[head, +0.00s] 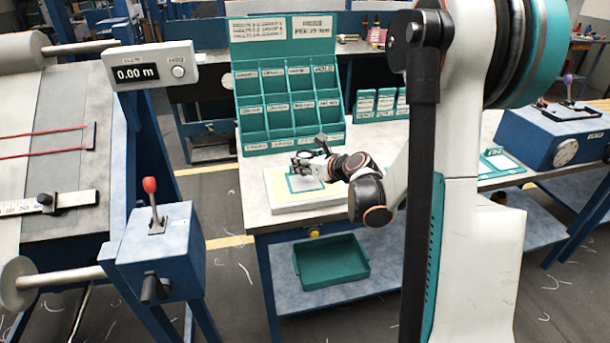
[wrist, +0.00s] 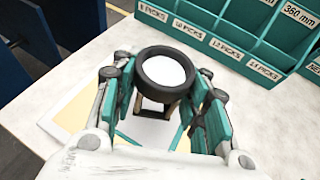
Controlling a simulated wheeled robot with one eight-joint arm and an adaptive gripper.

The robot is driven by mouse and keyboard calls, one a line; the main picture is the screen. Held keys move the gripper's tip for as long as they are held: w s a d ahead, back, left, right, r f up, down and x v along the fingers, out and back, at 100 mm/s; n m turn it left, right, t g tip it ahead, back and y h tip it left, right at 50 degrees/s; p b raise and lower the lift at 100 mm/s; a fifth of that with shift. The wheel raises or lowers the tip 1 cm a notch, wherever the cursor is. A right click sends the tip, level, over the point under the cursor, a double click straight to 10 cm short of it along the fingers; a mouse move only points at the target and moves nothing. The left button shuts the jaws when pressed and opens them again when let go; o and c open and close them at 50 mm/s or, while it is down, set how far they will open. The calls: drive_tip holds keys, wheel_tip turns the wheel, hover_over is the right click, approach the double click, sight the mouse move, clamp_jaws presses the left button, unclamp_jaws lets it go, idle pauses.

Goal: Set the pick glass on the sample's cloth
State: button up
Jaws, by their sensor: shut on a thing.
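My gripper (wrist: 160,108) is shut on the pick glass (wrist: 166,70), a dark round lens ring on a small brown folding stand, between teal finger pads. In the head view, my gripper (head: 312,160) is over the left part of the table, above the sample. The sample's cloth (head: 304,184) is a pale piece with a teal frame on a yellow and white pad. In the wrist view, the cloth (wrist: 150,131) shows below the glass, partly hidden by glass and fingers. I cannot tell whether the stand touches the cloth.
A teal rack (head: 290,100) of labelled compartments stands behind the pad, close beyond the gripper. Small teal boxes (head: 380,104) stand to its right. A teal tray (head: 331,262) lies on the lower shelf. A blue lever box (head: 160,245) is to the left.

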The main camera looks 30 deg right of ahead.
drive_tip(key=shift+f+b, duration=0.65)
drive_tip(key=shift+f, duration=1.25)
drive_tip(key=shift+f, duration=0.1)
drive_tip(key=shift+f, duration=0.15)
drive_tip(key=o, duration=1.1)
drive_tip(key=shift+r, duration=0.2)
drive_tip(key=shift+s+r, duration=0.2)
drive_tip(key=shift+s, duration=0.05)
drive_tip(key=p+v, duration=0.3)
drive_tip(key=v, duration=0.8)
drive_tip(key=shift+s, duration=0.2)
drive_tip(key=shift+d, duration=0.1)
